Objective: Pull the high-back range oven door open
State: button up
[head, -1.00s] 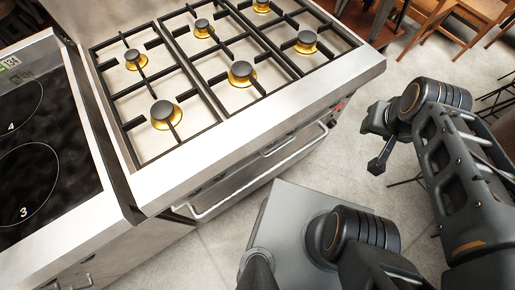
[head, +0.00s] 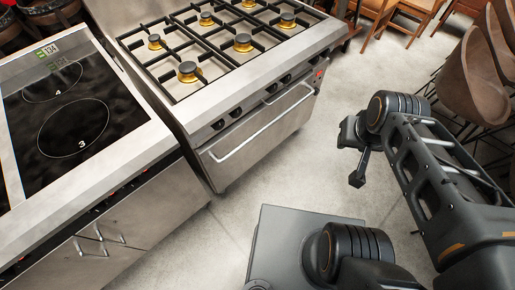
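The high-back range (head: 232,95) stands at upper centre in the head view, a steel unit with black grates and brass burners on top. Its oven door (head: 262,150) is on the front face and looks closed. A long bar handle (head: 262,127) runs along the door's upper part. My gripper (head: 357,163) is at the end of my arm, right of the range and well apart from the door. It is small and dark here, and I cannot make out whether its fingers are open or shut.
An induction hob unit (head: 150,199) with a glass top and small front handles stands left of the range. Brown chairs (head: 470,85) stand at the right. Pale concrete floor (head: 228,222) lies clear in front of the range.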

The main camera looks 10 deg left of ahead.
aim_at(225, 157)
jog(key=u, duration=0.75)
jog(key=i, duration=1)
jog(key=k, duration=1)
jog(key=u, duration=1.4)
jog(key=i, duration=0.85)
jog(key=z, duration=1.8)
